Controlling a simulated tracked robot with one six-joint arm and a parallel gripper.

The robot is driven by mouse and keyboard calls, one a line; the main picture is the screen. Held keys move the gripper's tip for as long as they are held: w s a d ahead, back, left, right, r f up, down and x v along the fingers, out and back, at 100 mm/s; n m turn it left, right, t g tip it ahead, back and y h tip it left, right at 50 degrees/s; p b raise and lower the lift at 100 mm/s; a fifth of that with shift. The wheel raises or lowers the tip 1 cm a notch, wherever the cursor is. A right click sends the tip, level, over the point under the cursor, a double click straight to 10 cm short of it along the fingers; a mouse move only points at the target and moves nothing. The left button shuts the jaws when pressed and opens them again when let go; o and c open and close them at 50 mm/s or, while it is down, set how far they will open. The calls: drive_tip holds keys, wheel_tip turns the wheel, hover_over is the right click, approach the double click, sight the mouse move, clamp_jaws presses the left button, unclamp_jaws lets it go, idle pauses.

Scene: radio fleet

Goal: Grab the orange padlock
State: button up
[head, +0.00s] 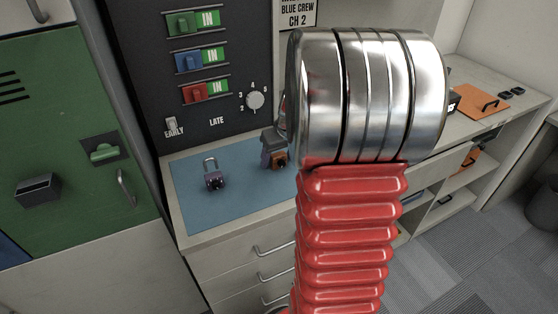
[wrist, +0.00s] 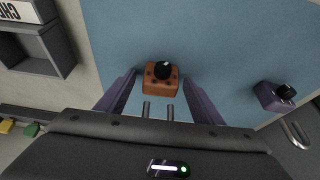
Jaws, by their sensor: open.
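The orange padlock (wrist: 158,88) sits on the blue mat with its black dial showing. In the wrist view its grey shackle legs point toward my gripper's body. My gripper (wrist: 159,84) is open, with one purple finger on each side of the padlock and a visible gap on both sides. In the head view the orange padlock (head: 281,161) shows just under my gripper (head: 273,150), partly hidden by it and my arm. A purple padlock (head: 213,182) stands apart to the left on the mat and also shows at the right in the wrist view (wrist: 269,97).
The blue mat (head: 238,192) lies on a counter above drawers. A dark panel (head: 215,125) with coloured sliders and a dial stands behind it. A green locker door (head: 70,150) is at the left.

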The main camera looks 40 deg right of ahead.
drive_tip(key=c, duration=1.4)
